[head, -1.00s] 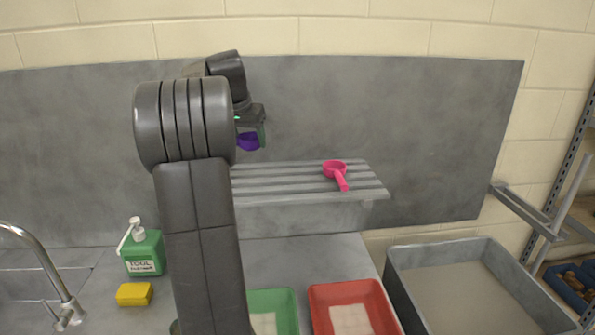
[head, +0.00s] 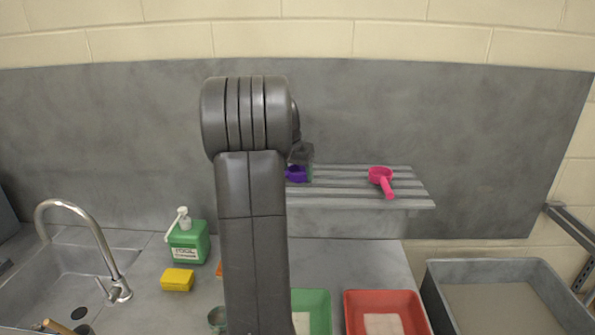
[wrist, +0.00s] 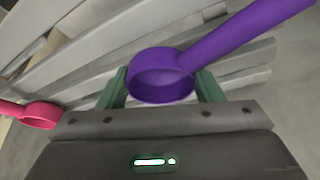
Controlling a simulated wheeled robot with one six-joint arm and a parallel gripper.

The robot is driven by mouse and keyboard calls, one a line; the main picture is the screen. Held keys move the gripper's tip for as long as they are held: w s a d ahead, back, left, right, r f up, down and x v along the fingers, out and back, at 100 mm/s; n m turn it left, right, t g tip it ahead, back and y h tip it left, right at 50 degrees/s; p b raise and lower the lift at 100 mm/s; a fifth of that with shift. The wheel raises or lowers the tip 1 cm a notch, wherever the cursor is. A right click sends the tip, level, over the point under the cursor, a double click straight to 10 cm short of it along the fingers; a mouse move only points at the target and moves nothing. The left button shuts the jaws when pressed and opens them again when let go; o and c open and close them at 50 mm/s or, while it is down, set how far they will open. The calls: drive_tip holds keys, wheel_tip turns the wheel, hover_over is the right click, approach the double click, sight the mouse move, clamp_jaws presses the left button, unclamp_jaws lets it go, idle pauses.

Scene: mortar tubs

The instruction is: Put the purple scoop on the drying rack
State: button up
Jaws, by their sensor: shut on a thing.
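The purple scoop (wrist: 161,78) is between the green fingers of my gripper (wrist: 160,88) in the wrist view, its handle pointing up and right. My gripper is shut on it. In the head view the purple scoop (head: 296,174) shows only in part beside my arm, at the left part of the slatted grey drying rack (head: 345,203). The rack slats (wrist: 110,50) lie behind the scoop in the wrist view. I cannot tell whether the scoop touches the slats. My arm hides the rack's left end in the head view.
A pink scoop (head: 381,179) lies on the rack's right part. Below are a green tub (head: 316,296), a red tub (head: 387,297) and a grey tub (head: 505,268). A green bottle (head: 188,243), yellow sponge (head: 177,280) and sink tap (head: 105,262) are left.

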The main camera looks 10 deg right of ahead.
drive_tip(key=shift+f, duration=0.1)
drive_tip(key=o, duration=1)
drive_tip(key=shift+o, duration=0.2)
drive_tip(key=b+v, duration=0.2)
drive_tip(key=v, duration=1)
